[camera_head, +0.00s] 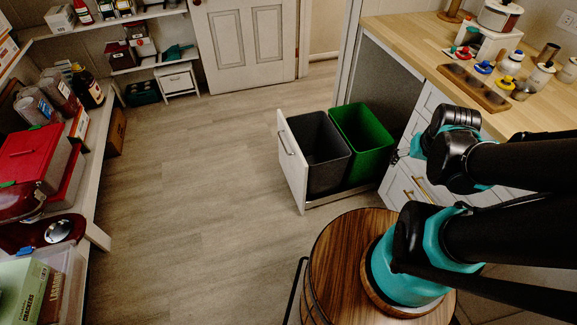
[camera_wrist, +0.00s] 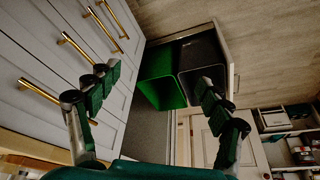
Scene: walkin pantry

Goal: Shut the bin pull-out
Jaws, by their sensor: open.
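The bin pull-out stands open from the cabinet under the counter in the head view. Its white front panel (camera_head: 293,158) faces left and carries a bar handle (camera_head: 286,142). A dark grey bin (camera_head: 322,160) sits behind the panel and a green bin (camera_head: 362,148) sits nearer the cabinet. The wrist view shows the green bin (camera_wrist: 160,80), the grey bin (camera_wrist: 203,55) and the panel edge (camera_wrist: 222,45). My gripper (camera_wrist: 155,108) is open and empty, its fingers spread to either side below the bins in that view. In the head view the fingertips are mostly hidden by my arm.
White drawers with brass handles (camera_wrist: 78,50) are close to the left finger in the wrist view. A round wooden stool (camera_head: 335,250) stands in front of the pull-out. The floor (camera_head: 200,170) left of the panel is clear. Loaded shelves (camera_head: 97,170) line the left wall.

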